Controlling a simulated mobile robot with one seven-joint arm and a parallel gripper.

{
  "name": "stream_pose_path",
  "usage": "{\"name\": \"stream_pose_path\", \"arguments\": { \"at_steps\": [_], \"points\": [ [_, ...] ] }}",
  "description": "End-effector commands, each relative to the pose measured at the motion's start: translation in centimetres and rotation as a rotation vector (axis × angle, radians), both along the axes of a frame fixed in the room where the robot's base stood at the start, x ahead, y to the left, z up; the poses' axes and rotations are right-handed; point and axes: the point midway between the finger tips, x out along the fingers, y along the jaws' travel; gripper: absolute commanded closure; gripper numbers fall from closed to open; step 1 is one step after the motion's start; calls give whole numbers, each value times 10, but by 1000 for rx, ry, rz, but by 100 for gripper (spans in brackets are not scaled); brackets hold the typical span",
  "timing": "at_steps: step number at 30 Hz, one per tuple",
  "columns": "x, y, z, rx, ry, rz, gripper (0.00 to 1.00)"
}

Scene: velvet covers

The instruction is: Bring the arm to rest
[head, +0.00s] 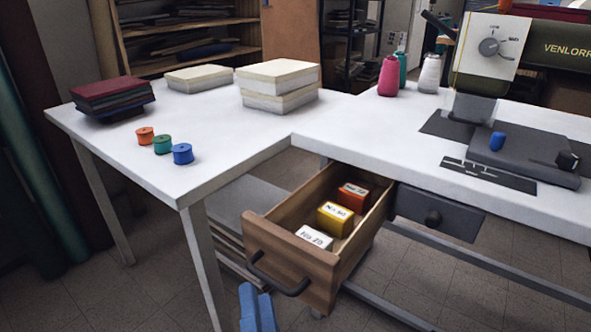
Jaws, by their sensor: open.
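Two blue finger-like parts of my gripper (257,308) show at the bottom edge, just left of and below the handle of the open drawer. The gripper is open and I see nothing between the fingers. The rest of it and my arm are cut off by the frame, so contact with the drawer front cannot be made out. The wooden drawer (290,248) is pulled out under the white table. It holds a white box (314,237), a yellow box (335,218) and an orange box (353,197) in a row.
The white table (225,160) carries orange (145,136), green (162,144) and blue (182,153) spools, pale stacks (280,84) and dark red folded fabric (110,92). A grey drawer (438,212) is shut.

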Motion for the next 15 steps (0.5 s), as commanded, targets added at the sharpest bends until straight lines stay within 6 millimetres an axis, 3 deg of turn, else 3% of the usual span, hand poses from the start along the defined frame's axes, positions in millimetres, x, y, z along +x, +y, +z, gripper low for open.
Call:
{"name": "stream_pose_path", "arguments": {
  "at_steps": [1, 3, 9, 15],
  "points": [
    [9, 5, 39, -78, -79, -10, 55],
    [20, 10, 78, -198, -166, -38, 55],
    [36, 12, 189, -520, -382, -197, 55],
    [33, -4, 293, -771, -526, -442, 55]
  ]
}}
